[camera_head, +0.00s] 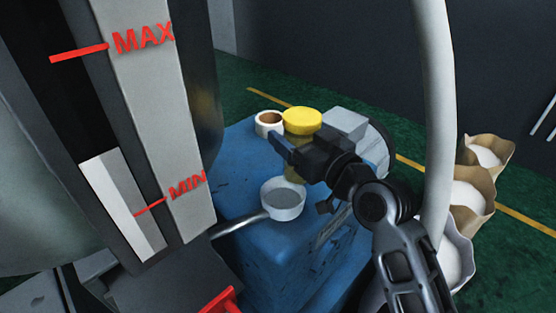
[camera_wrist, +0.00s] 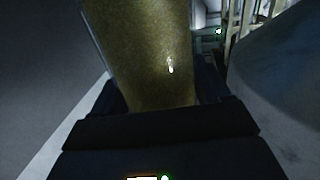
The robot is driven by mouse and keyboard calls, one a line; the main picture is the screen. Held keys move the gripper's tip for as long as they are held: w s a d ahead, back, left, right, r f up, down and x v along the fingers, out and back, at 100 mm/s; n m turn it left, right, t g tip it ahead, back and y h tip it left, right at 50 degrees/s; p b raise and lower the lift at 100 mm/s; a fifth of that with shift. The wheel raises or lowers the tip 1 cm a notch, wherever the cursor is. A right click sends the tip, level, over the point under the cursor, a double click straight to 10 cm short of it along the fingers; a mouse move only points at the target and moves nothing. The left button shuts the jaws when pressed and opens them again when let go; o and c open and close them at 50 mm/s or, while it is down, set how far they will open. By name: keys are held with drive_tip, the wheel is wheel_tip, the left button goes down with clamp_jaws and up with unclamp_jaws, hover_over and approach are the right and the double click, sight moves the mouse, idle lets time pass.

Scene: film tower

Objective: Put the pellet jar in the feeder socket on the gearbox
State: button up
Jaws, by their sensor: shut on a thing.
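The pellet jar has a yellow lid (camera_head: 302,121) and a see-through body; in the wrist view the jar body (camera_wrist: 155,60) shows tan contents. My gripper (camera_head: 288,152) is shut around the jar, with the lid above the fingers. The jar is roughly upright, and the fingers hide much of its body. The blue gearbox (camera_head: 265,262) is below. A round pale socket (camera_head: 283,207), likely the feeder socket, sits on its top with a grey pipe at its left. The jar's lower end appears just behind or above the socket; I cannot tell whether they touch.
A white cup-like ring (camera_head: 268,118) with a brown inside stands on the gearbox behind the jar. A grey round housing (camera_head: 375,148) is right of my gripper. A thick pale pipe (camera_head: 437,120) rises at the right. Open sacks (camera_head: 470,196) stand on the green floor.

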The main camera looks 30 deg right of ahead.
drive_tip(key=shift+w+a+f, duration=0.1)
drive_tip(key=shift+a+f, duration=0.5)
drive_tip(key=shift+f, duration=0.4)
drive_tip(key=shift+w+a+f, duration=0.15)
drive_tip(key=shift+a+f, duration=0.4)
drive_tip(key=shift+f, duration=0.45)
drive_tip(key=shift+w+a+f, duration=0.1)
drive_tip(key=shift+a+f, duration=0.5)
drive_tip(key=shift+f, duration=0.4)
drive_tip(key=shift+f, duration=0.15)
drive_tip(key=o, duration=1.3)
drive_tip(key=shift+c, duration=0.2)
drive_tip(key=s+d+b, duration=0.1)
drive_tip(key=s+b, duration=0.1)
drive_tip(key=s, duration=1)
drive_tip(key=shift+d, duration=0.2)
